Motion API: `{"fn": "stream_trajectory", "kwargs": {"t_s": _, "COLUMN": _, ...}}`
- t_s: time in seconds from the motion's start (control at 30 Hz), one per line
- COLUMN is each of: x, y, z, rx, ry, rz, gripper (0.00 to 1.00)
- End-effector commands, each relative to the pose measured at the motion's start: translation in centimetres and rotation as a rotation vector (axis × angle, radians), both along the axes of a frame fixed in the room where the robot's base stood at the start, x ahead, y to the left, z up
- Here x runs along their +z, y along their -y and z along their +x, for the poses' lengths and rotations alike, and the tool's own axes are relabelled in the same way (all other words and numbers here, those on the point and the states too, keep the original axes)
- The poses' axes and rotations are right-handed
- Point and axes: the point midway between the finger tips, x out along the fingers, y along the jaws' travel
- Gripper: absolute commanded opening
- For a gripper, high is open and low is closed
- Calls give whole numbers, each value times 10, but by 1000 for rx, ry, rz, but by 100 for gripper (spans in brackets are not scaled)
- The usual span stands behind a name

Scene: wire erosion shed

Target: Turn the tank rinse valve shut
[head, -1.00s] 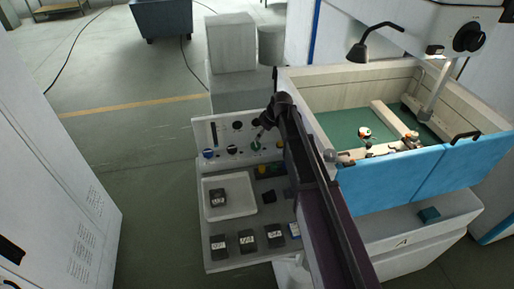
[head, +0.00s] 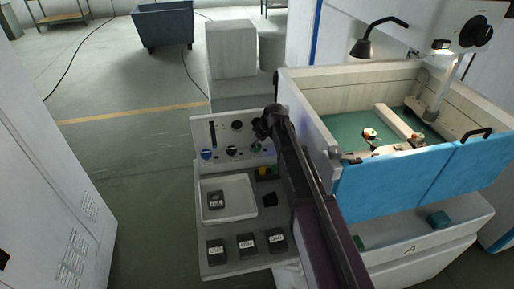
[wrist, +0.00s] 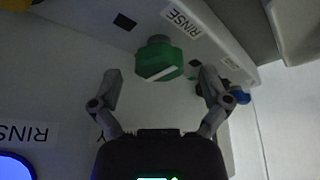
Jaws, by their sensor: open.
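A green knob with a white pointer line (wrist: 158,60) sits on a pale panel in the wrist view, next to a label reading RINSE (wrist: 183,20). The line lies slightly tilted across its face. My gripper (wrist: 160,82) is open, with one finger on each side of the knob and a visible gap to both. Nothing is held. In the head view the green knob (head: 256,147) shows at the right of the control panel (head: 222,129), beside my arm. My fingers are mostly hidden there.
A blue knob (head: 207,154) and a dark knob (head: 231,151) are left of the green one. A white tray (head: 246,211) with a dark block lies below. A tank with blue front panels (head: 400,180) stands close to the right of my arm.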

Motion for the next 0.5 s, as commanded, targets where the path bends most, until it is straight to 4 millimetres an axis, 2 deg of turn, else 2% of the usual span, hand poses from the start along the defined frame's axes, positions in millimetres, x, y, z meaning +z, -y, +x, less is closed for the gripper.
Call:
{"fn": "stream_trajectory", "kwargs": {"t_s": 0.4, "x": -2, "y": 0, "z": 1, "rx": -1, "ry": 0, "rz": 0, "gripper": 96}}
{"fn": "stream_trajectory", "kwargs": {"t_s": 0.47, "x": -2, "y": 0, "z": 1, "rx": -1, "ry": 0, "rz": 0, "gripper": 81}}
{"fn": "stream_trajectory", "kwargs": {"t_s": 0.5, "x": -2, "y": 0, "z": 1, "rx": -1, "ry": 0, "rz": 0, "gripper": 70}}
